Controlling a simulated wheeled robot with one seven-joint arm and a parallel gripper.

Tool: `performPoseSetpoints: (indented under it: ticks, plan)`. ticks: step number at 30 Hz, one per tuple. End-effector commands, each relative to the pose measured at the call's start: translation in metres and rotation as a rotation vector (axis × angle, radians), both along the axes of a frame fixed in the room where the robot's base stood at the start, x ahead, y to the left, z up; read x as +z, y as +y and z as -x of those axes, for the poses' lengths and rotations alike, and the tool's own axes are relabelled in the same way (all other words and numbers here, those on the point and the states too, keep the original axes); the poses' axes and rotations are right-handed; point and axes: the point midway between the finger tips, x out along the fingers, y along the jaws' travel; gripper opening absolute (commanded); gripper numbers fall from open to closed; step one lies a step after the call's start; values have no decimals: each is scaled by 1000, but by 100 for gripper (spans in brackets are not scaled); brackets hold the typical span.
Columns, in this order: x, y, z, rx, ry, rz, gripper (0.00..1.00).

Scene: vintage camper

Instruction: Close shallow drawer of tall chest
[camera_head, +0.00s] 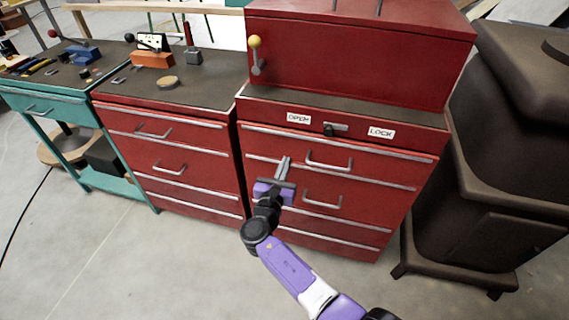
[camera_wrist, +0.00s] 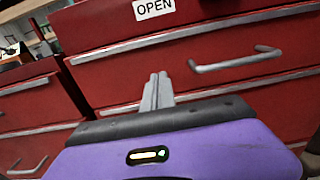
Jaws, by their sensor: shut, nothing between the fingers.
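The tall red chest (camera_head: 320,218) stands at the centre right, with a red cabinet on top. Its shallow top drawer (camera_head: 390,166) has a light metal strip along its upper edge and a bar handle (camera_head: 328,164); no clear gap shows, and I cannot tell whether it is fully flush. The handle also shows in the wrist view (camera_wrist: 235,60). My gripper (camera_head: 286,160) is shut and empty, its fingertips pointing at the chest front, left of that handle. In the wrist view the fingertips (camera_wrist: 160,78) overlap the top drawer's face; I cannot tell if they touch.
OPEN and LOCK labels flank a small latch (camera_head: 330,129) above the drawer. A lower red chest (camera_head: 170,150) with tools on top stands to the left, beside a teal bench (camera_head: 50,103). A dark brown cabinet (camera_head: 510,200) stands close on the right. The floor in front is clear.

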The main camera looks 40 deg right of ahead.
Motion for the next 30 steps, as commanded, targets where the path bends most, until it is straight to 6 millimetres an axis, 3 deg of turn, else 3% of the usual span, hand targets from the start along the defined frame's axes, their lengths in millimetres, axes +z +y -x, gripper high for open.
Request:
performPoseSetpoints:
  ticks: [9, 15, 26, 30]
  plan:
    - [-1, 46, 34, 5, 1, 0, 0]
    - [-1, 65, 49, 3, 1, 0, 0]
    - [-1, 70, 54, 1, -8, -6, 0]
    - [-7, 78, 45, 47, -73, -89, 0]
